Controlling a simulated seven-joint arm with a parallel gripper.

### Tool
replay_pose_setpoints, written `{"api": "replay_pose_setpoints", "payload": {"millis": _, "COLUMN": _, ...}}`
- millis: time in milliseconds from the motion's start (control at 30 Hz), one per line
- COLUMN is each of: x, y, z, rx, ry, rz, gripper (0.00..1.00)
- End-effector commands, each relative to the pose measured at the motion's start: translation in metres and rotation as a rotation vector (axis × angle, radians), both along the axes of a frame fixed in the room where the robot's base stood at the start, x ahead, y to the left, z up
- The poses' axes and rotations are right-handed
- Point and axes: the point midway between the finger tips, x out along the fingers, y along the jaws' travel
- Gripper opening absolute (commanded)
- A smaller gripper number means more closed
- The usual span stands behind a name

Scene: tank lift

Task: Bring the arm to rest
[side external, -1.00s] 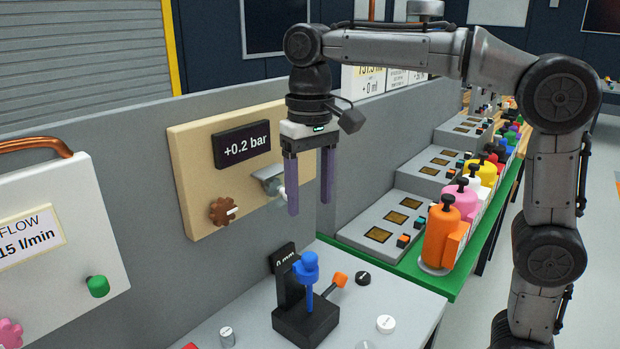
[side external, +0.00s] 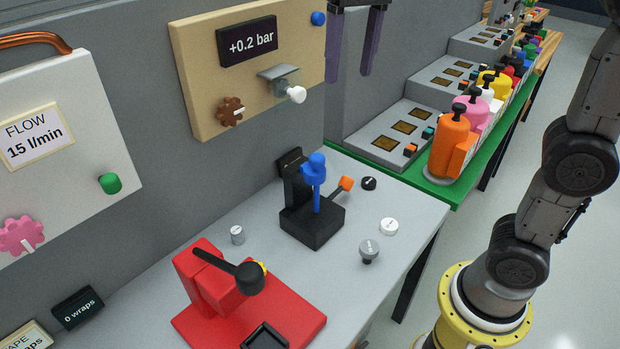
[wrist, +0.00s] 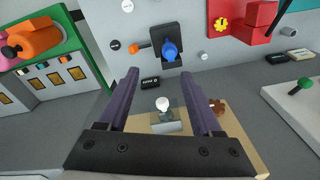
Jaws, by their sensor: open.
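My gripper (side external: 352,72) is at the top of the side view, cut off by the frame edge. Its two purple fingers hang down, apart and empty, right of the beige panel. In the wrist view the same open fingers (wrist: 166,78) point toward the grey table, with the beige panel (wrist: 240,145) and its white knob (wrist: 162,103) between and behind them. The beige panel (side external: 205,85) carries a "+0.2 bar" display (side external: 247,41), a brown knob (side external: 230,111) and a white-tipped valve (side external: 295,94). My gripper touches none of these.
On the table (side external: 400,205) stand a black stand with a blue part (side external: 314,170), a red press (side external: 215,285) with a black lever, and several small knobs. Orange (side external: 450,140) and other coloured bottles line the green-edged bench. The space around my gripper's fingers looks clear.

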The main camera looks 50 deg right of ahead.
Motion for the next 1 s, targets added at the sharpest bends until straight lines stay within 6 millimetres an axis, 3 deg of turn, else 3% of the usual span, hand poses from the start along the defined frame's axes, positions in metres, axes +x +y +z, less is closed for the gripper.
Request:
{"api": "replay_pose_setpoints", "payload": {"millis": 100, "x": -0.043, "y": -0.017, "z": -0.003, "rx": 0.006, "ry": -0.056, "rz": -0.017, "gripper": 0.66}}
{"api": "replay_pose_setpoints", "payload": {"millis": 267, "x": -0.090, "y": -0.032, "z": -0.028, "rx": 0.003, "ry": -0.148, "rz": 0.007, "gripper": 0.66}}
{"api": "replay_pose_setpoints", "payload": {"millis": 500, "x": -0.143, "y": -0.046, "z": -0.099, "rx": -0.032, "ry": -0.293, "rz": 0.104, "gripper": 0.66}}
{"api": "replay_pose_setpoints", "payload": {"millis": 733, "x": -0.156, "y": -0.048, "z": -0.158, "rx": -0.074, "ry": -0.365, "rz": 0.233, "gripper": 0.66}}
{"api": "replay_pose_setpoints", "payload": {"millis": 1000, "x": -0.145, "y": -0.048, "z": -0.158, "rx": -0.099, "ry": -0.415, "rz": 0.297, "gripper": 0.66}}
